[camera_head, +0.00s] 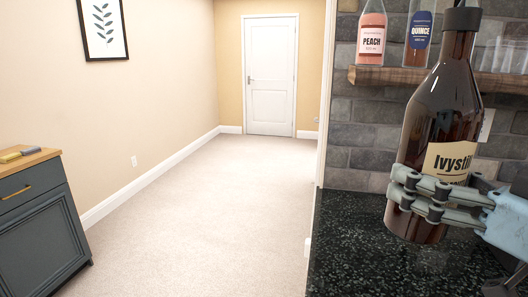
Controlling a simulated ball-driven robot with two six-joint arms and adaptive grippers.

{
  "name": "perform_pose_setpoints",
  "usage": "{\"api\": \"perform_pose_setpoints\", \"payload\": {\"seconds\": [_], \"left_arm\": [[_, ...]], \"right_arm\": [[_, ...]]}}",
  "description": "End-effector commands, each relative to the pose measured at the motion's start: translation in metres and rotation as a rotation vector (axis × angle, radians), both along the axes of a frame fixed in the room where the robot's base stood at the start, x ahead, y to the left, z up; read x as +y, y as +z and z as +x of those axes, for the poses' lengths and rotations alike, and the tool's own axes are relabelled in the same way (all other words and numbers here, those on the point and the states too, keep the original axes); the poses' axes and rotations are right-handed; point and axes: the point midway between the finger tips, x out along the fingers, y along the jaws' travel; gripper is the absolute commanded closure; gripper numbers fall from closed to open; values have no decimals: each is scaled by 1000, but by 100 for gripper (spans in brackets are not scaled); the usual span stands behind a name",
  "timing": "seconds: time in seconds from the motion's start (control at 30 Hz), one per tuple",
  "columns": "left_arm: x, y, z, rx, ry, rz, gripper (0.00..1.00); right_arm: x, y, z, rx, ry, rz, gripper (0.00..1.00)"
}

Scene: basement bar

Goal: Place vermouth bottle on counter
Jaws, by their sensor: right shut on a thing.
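A large dark brown bottle (442,110) with a black cap and a cream label reading "Ivystil…" is at the right of the head view. I take it to be the vermouth bottle, though its lower label is covered. My right gripper (436,203) is shut around its lower part. The bottle is nearly upright, leaning slightly right at the top. The black speckled counter (349,250) lies below and behind it. I cannot tell whether the bottle's base touches the counter. My left gripper is not in view.
A wooden shelf (398,76) on the grey brick wall holds a peach bottle (372,38) and a quince bottle (419,30). The counter's left part is bare. A dark cabinet (40,225) stands at far left, with open carpet between and a white door (270,75) at the back.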

Motion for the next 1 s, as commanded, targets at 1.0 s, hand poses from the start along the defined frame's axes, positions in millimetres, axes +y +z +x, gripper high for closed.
{"api": "perform_pose_setpoints", "payload": {"seconds": [1.0], "left_arm": [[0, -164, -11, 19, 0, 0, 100]], "right_arm": [[0, -169, 1, 12, 1, 1, 81]]}}
